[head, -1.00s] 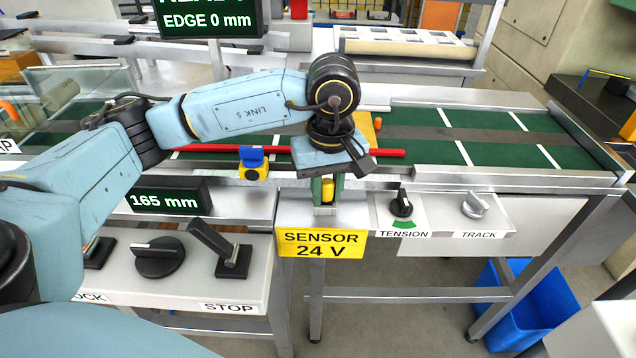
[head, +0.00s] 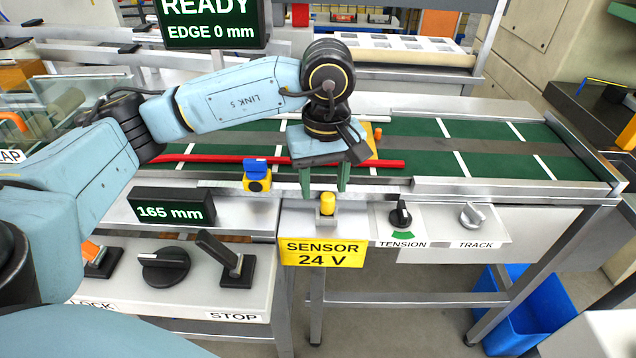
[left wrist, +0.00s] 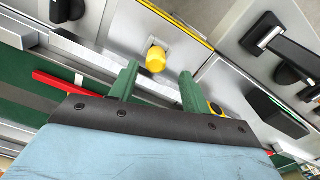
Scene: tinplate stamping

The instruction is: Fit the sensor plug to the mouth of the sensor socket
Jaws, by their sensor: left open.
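The yellow sensor plug (head: 327,203) stands upright at the grey sensor socket (head: 325,220), above the yellow "SENSOR 24 V" label (head: 322,252). How deep it sits in the mouth I cannot tell. My left gripper (head: 324,195) is open and empty, its two green fingers spread, just above and behind the plug. In the left wrist view the plug (left wrist: 156,58) lies beyond the open fingertips (left wrist: 158,72), apart from them, on a pale square base. My right gripper is not in view.
A red bar (head: 220,158) runs along the conveyor (head: 500,160) behind the gripper. A blue and yellow piece (head: 257,176) sits to the left. Tension (head: 401,214) and track (head: 472,214) knobs are to the right. Switches (head: 165,265) and a "165 mm" display (head: 172,206) are at left.

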